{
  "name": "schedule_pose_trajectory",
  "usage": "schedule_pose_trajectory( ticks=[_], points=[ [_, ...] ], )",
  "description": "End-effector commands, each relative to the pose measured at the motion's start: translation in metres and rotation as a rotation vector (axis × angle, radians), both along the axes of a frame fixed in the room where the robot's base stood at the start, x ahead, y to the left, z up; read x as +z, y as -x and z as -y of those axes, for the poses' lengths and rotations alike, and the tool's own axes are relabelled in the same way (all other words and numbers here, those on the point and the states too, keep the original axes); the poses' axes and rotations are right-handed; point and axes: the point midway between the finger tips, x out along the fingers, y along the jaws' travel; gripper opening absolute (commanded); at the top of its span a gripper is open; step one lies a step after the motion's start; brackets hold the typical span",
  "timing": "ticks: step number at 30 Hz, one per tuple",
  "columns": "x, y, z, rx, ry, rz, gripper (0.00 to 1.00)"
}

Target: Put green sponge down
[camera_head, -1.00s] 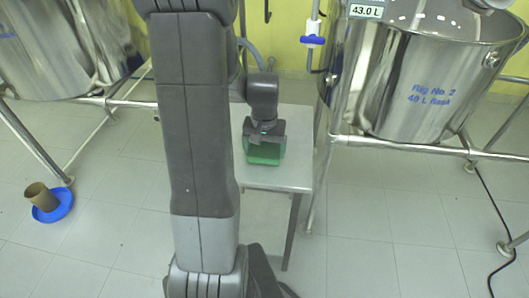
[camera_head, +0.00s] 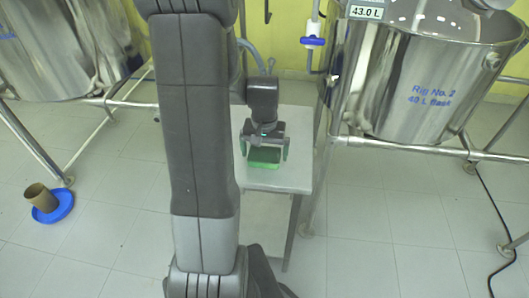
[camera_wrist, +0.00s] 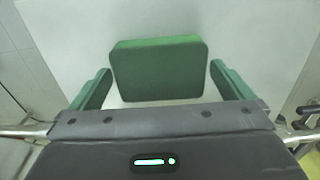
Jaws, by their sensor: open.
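The green sponge (camera_head: 264,158) lies flat on the small grey table (camera_head: 290,178). In the wrist view the sponge (camera_wrist: 160,69) is a green block with rounded corners, between and slightly beyond the fingers. My gripper (camera_head: 265,153) is just above it, pointing down. Its green-tipped fingers stand wide apart in the wrist view (camera_wrist: 160,88), with a gap on each side of the sponge. The gripper's body hides part of the sponge in the head view.
A steel tank (camera_head: 415,85) on a pipe frame stands at the right, another tank (camera_head: 65,50) at the left. A blue dish (camera_head: 56,208) with a brown cup (camera_head: 40,196) lies on the floor at left. A black cable runs along the floor at right.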

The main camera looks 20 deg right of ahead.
Motion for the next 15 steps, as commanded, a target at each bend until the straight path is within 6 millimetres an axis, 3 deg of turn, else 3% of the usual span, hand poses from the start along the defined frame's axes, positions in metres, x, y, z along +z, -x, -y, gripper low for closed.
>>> schedule_pose_trajectory(
  ticks=[9,15],
  points=[
    [0.069,-0.001,0.000,0.000,0.003,0.006,1.00],
    [0.100,-0.001,0.000,0.000,0.003,0.004,1.00]
  ],
)
